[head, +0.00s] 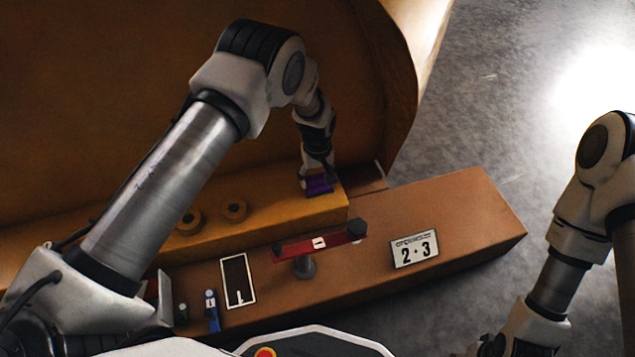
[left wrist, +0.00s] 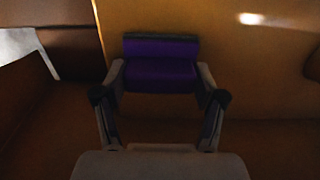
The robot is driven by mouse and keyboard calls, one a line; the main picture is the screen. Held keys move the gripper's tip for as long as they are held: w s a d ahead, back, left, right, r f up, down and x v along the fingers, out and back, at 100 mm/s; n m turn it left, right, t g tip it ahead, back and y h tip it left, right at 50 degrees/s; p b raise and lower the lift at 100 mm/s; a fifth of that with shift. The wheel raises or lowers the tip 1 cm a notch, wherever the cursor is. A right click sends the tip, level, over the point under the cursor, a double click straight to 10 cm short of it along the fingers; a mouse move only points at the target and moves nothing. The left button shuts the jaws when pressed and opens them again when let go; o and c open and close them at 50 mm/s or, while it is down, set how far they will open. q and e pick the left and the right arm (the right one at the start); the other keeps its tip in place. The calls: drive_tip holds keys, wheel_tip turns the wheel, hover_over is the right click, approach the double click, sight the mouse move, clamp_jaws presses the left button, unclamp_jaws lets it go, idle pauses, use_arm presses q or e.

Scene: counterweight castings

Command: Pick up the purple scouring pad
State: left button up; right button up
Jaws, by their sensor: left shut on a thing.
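The purple scouring pad (head: 319,184) is at the right end of the raised orange-brown ledge in the head view. My left gripper (head: 318,174) reaches down to it from above and is shut on it. In the left wrist view the pad (left wrist: 160,70) lies between the two fingertips (left wrist: 160,78), with a dark grey strip along its far edge. I cannot tell whether the pad is resting on the ledge or just clear of it. My right gripper (head: 492,346) is only partly in view at the bottom edge, and its jaws cannot be made out.
A red bar on a grey post (head: 320,243) stands on the lower brown block. A white "2·3" sign (head: 414,249), a white-framed dark panel (head: 238,281) and small blue (head: 212,311) and green (head: 182,314) items are nearby.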

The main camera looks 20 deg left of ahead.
sight(317, 176)
use_arm(q)
wheel_tip(317, 176, up, 10)
drive_tip(key=p, duration=0.4)
